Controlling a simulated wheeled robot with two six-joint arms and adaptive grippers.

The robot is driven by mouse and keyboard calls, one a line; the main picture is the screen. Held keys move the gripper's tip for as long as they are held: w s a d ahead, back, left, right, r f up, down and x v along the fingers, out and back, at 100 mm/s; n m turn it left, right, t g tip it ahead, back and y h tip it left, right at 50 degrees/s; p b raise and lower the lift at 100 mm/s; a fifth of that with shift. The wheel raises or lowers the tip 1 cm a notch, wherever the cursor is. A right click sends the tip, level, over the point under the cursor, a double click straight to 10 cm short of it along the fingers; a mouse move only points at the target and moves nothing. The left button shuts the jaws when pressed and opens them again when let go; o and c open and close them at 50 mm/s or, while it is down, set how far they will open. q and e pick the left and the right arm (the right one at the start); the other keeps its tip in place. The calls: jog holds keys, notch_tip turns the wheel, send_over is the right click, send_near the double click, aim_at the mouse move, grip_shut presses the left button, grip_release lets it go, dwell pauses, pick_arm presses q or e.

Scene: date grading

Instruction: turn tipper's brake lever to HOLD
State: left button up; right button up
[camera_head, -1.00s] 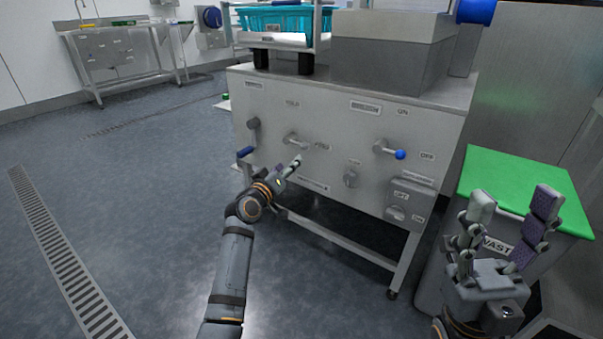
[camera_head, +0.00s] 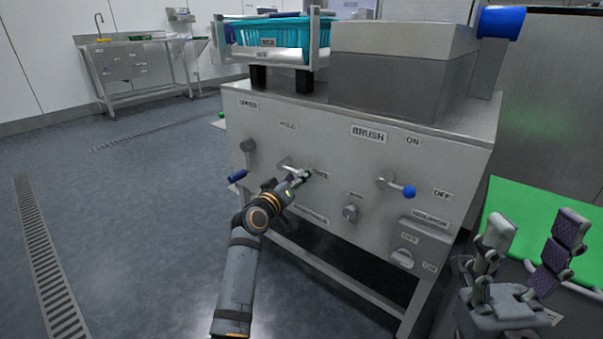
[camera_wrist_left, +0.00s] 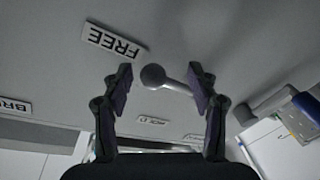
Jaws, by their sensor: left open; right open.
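The tipper's brake lever (camera_head: 287,164) is a grey lever on the front of the steel cabinet (camera_head: 330,135). Its arm points right toward the FREE label; the HOLD label (camera_head: 287,126) is above it. In the left wrist view, the lever's dark ball end (camera_wrist_left: 152,76) shows between my left gripper's fingers, and its shaft runs to the right finger. The FREE label (camera_wrist_left: 114,42) is close by. My left gripper (camera_head: 300,179) is open at the lever and partly hides it in the head view. My right gripper (camera_head: 530,245) is open and empty at the lower right.
A blue-handled lever (camera_head: 238,176) is left of the brake lever. A blue-balled BRUSH lever (camera_head: 408,191) and a knob (camera_head: 350,213) are right of it. A teal crate (camera_head: 268,36) stands above. Floor at left is clear.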

pick_arm(q)
jog(key=shift+s+r, duration=0.15)
grip_shut()
jog(key=shift+a, duration=0.1)
jog(key=shift+r, duration=0.15)
